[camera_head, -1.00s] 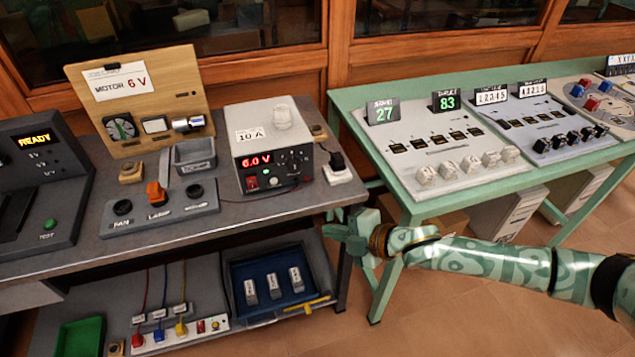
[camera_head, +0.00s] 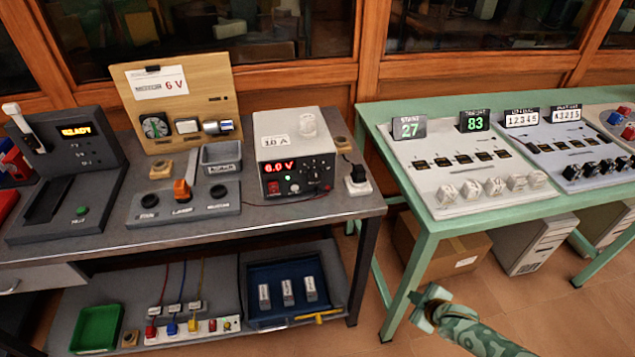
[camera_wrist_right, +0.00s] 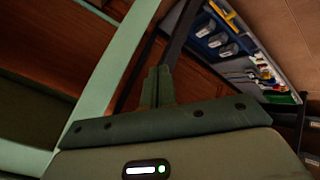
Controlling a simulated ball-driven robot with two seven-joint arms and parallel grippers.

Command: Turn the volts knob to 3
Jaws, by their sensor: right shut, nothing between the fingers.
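The power supply (camera_head: 292,150) is a light box on the grey bench, with a red display (camera_head: 279,167) reading 6.0 V. Its front panel carries small dark knobs (camera_head: 312,170); their labels are too small to read, so I cannot tell which is volts. A "10 A" card leans on its top. My right gripper (camera_head: 428,302) is shut and empty, low in front of the gap between the bench and the green table, well away from the supply. In the right wrist view its fingers (camera_wrist_right: 158,88) show closed together. My left gripper is not in view.
The grey bench (camera_head: 110,245) also holds a wooden motor board (camera_head: 180,95), a switch panel (camera_head: 185,207) and a READY console (camera_head: 75,165). Its lower shelf has a blue tray (camera_head: 290,315). The green table (camera_head: 440,228) stands to the right, with a box beneath.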

